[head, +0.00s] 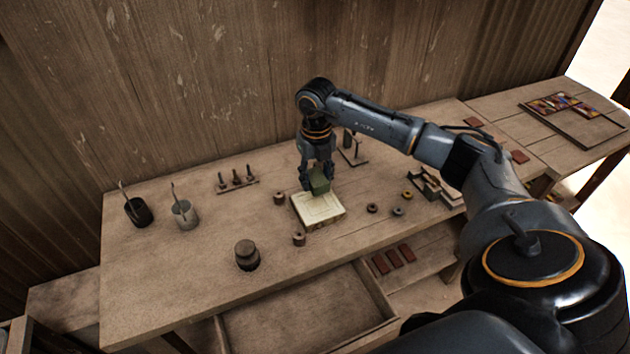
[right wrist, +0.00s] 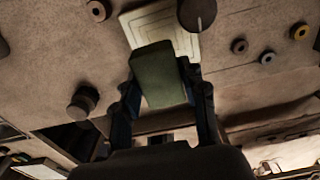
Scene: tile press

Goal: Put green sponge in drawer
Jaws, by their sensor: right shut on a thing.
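The green sponge (head: 319,183) is a small block held in my right gripper (head: 318,178). It also shows between the two fingers in the right wrist view (right wrist: 158,75). The right gripper points down over a pale, cream-coloured slab (head: 318,208) on the table; I cannot tell whether the sponge touches the slab. The drawer (head: 310,315) is pulled out at the front of the table, below the tabletop. Its visible inside looks empty, and its near part is cut off by the picture edge. My left gripper is not in view.
Small spools stand around the slab. A dark lidded jar (head: 247,255) stands between slab and drawer, to the left. Two cups (head: 138,211) with tools stand at the left. Red tiles (head: 394,258) lie on a shelf right of the drawer. The table's front left is clear.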

